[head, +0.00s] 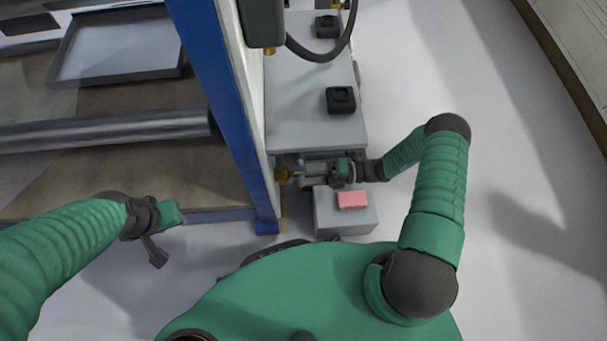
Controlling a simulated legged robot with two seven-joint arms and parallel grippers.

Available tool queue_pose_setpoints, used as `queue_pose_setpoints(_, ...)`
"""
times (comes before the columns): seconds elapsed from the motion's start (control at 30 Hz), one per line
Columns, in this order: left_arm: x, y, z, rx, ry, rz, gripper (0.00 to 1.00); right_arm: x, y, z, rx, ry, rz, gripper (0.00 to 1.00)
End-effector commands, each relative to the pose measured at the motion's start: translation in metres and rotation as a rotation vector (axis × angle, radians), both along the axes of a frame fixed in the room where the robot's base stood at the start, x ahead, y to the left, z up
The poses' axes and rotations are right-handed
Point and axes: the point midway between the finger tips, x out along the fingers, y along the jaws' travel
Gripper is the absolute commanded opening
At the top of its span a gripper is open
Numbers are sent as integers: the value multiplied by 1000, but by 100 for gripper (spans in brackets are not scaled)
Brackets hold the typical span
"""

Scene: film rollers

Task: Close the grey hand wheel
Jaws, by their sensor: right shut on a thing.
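The grey hand wheel (352,173) is small and mostly hidden by my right gripper. It sits at the right end of a short grey valve and pipe with a brass fitting (285,175), just in front of the long grey cabinet. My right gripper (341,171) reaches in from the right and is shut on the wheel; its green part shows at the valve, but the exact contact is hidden. My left gripper (166,231) hangs at the left over the front edge of the machine bed, far from the wheel. Its finger gap is unclear.
A blue upright (228,105) stands just left of the valve. The grey cabinet (300,100) with black knobs is behind it. A low grey box (330,215) carrying a pink block (352,200) is close in front. A roller (105,130) lies left. Open floor is right.

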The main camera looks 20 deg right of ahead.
Motion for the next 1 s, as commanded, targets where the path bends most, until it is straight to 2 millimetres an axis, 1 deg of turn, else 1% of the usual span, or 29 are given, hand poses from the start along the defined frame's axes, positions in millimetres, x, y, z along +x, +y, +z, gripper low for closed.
queue_pose_setpoints(0.03, 0, 0, 0, 0, 0, 0, 36, 4, -2, -1, -5, 7, -11, 32)
queue_pose_setpoints(0.57, 0, 0, 0, 0, 0, 0, 36, 4, -3, -2, -1, 30, -12, 32)
queue_pose_setpoints(0.6, 0, 0, 0, 0, 0, 0, 36, 4, -3, -2, -1, 30, -12, 78)
queue_pose_setpoints(0.73, 0, 0, 0, 0, 0, 0, 36, 3, -2, -1, 2, 30, -9, 94)
queue_pose_setpoints(1.0, 0, 0, 0, 0, 0, 0, 36, 1, -1, 0, 5, 29, -5, 94)
